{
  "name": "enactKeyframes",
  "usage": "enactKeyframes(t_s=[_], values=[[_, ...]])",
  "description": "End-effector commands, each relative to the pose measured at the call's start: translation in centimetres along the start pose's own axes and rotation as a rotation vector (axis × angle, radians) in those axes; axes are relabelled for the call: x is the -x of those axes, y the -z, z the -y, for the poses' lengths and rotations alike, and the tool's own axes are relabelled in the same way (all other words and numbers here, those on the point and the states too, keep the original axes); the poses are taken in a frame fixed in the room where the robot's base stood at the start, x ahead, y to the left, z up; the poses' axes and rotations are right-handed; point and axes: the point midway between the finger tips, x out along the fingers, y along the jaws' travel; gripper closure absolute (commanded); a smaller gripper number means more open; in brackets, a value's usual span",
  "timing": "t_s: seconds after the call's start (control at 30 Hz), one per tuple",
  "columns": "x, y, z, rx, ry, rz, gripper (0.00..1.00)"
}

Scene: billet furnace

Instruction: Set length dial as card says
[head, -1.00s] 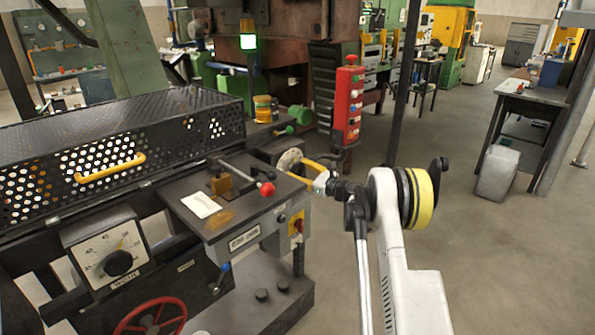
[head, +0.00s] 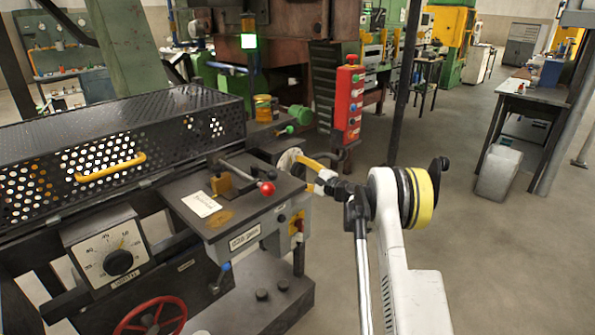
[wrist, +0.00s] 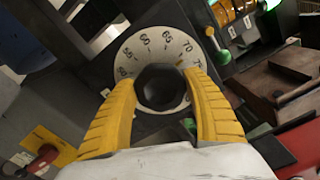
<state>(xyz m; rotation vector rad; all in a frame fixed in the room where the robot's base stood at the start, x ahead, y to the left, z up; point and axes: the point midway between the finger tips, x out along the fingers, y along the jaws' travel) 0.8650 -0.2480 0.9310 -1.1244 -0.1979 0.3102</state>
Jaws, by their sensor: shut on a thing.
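The length dial (wrist: 140,52) is a pale disc with printed numbers and a black faceted knob (wrist: 161,87). My gripper (wrist: 164,97) has its yellow fingers shut on the knob, one on each side. A small yellowish mark shows at the knob's upper right, towards the numbers near 70; the exact reading is unclear. In the head view the dial (head: 289,158) is seen edge-on at the table's far right corner, with my gripper (head: 306,162) at it. A white card (head: 201,204) lies on the dark table top; its writing is too small to read.
A red-knobbed lever (head: 266,188) stands on the table (head: 232,228). A second dial (head: 108,254), labelled width, is on the front left, above a red handwheel (head: 152,318).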

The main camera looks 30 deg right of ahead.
Motion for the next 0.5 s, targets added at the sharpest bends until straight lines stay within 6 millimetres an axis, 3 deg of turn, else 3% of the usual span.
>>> enactKeyframes(t_s=[0.5], values=[[0.02, 0.09, -0.15, 0.451, 0.0, -0.001, 0.72]])
